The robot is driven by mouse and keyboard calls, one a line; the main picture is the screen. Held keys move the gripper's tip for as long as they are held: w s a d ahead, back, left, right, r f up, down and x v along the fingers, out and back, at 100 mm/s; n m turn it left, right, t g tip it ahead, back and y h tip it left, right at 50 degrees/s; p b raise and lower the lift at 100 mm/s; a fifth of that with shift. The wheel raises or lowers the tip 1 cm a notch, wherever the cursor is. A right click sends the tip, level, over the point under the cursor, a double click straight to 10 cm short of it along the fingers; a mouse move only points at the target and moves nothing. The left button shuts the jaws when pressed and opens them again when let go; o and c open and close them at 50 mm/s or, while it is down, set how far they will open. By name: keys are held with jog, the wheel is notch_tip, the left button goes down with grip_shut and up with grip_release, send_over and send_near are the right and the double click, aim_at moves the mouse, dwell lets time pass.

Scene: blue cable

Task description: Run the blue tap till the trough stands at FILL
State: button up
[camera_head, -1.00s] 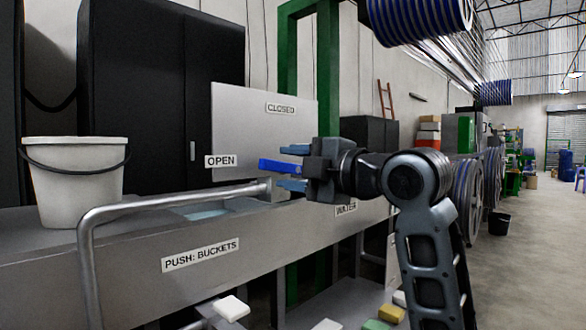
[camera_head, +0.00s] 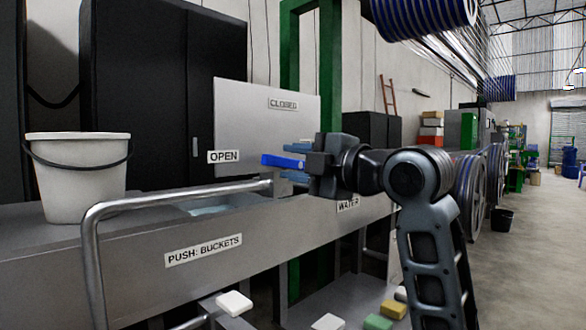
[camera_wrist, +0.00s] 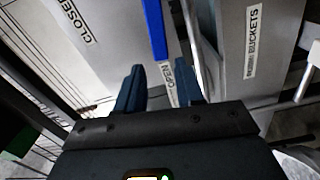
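The blue tap lever (camera_head: 283,161) lies almost level in front of a pale panel (camera_head: 240,120), its free end pointing left near the OPEN label (camera_head: 224,156). My gripper (camera_head: 296,162) is open, one finger above and one below the lever in the head view. In the wrist view the lever (camera_wrist: 156,30) lies just beyond and between the spread fingertips (camera_wrist: 160,78); I cannot tell whether they touch it. The grey trough (camera_head: 290,233) runs below, with a pale bluish water surface (camera_head: 210,209) inside. No FILL mark is readable.
A white bucket (camera_head: 80,180) stands on the trough's left part. A bent metal rail (camera_head: 170,196) crosses the front, beside the PUSH: BUCKETS label (camera_head: 203,249). Several coloured blocks lie low in front, including a green one (camera_head: 377,322). The floor at right is open.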

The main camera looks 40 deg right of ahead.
aim_at(280, 162)
jog(key=d+h, duration=0.2)
jog(key=w+d+f+t+h, duration=0.1)
jog(key=d+h, duration=0.1)
jog(key=w+d+m+t+h+p, duration=0.1)
jog(key=d, duration=0.1)
jog(key=shift+w+d+f+h, duration=0.15)
jog(key=shift+f+h, duration=0.1)
jog(key=shift+h, duration=0.15)
jog(key=c, duration=0.6)
jog(key=f+h, duration=0.1)
jog(key=d+f+n+h, duration=0.1)
jog(key=h, duration=0.1)
jog(key=d+f+t+h+p, duration=0.1)
jog(key=f, duration=0.1)
jog(key=shift+s+h, duration=0.3)
jog(key=shift+s, duration=0.1)
grip_shut()
jog(key=s+a+f+n+t+y+p, duration=0.1)
jog(key=s+a+f+n+t+y, duration=0.15)
jog(key=a+f+n, duration=0.4)
jog(key=s+a+f+n+t+y, duration=0.1)
jog(key=a+f+n+t+y, duration=0.2)
jog(key=n, duration=0.6)
jog(key=s+d+r+p+x, duration=0.1)
jog(key=p+x, duration=0.3)
jog(key=x, duration=0.9)
jog(key=shift+s+d+r+y+p, duration=0.15)
jog(key=shift+s+d+y+p, duration=0.15)
jog(key=shift+s+y+p, duration=0.1)
